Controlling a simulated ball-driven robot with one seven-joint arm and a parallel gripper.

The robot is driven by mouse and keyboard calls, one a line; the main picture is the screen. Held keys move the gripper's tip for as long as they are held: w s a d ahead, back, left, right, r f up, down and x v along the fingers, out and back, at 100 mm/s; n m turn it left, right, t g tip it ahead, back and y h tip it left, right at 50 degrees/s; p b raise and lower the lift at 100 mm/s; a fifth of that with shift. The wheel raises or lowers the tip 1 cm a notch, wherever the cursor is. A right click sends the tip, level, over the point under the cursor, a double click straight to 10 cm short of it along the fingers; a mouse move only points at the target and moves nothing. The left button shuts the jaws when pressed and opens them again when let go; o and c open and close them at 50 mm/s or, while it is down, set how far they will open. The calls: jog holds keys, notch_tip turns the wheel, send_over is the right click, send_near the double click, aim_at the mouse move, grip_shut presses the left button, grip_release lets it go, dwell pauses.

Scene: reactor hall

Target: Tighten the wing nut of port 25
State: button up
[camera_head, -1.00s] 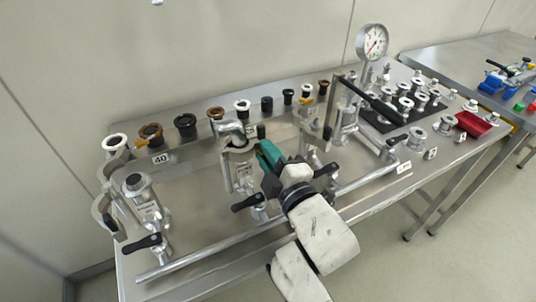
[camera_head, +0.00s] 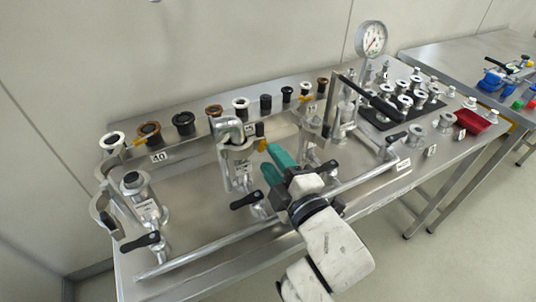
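The middle port (camera_head: 239,172) is a metal column with a bent pipe elbow (camera_head: 226,124) on top and a clamp around the joint. A small brass-coloured wing nut (camera_head: 262,145) shows at the clamp's right side. A small label (camera_head: 250,129) behind it is too small to read, so I cannot confirm the number 25. My gripper (camera_head: 266,157) has teal fingers pointing up-left, spread apart with nothing visible between them. The upper fingertip is close to the wing nut; whether they touch cannot be told. The nut's tightness cannot be seen.
The left port (camera_head: 134,185) near the label 40 (camera_head: 158,157) has an open clamp (camera_head: 103,212). Black-handled valves (camera_head: 247,201) and a long pipe (camera_head: 215,243) run along the front. A pressure gauge (camera_head: 370,39) stands at right. Several rings and caps line the back shelf.

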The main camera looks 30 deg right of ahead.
jog(key=s+b, duration=0.1)
jog(key=s, duration=0.6)
jog(key=shift+s, duration=0.25)
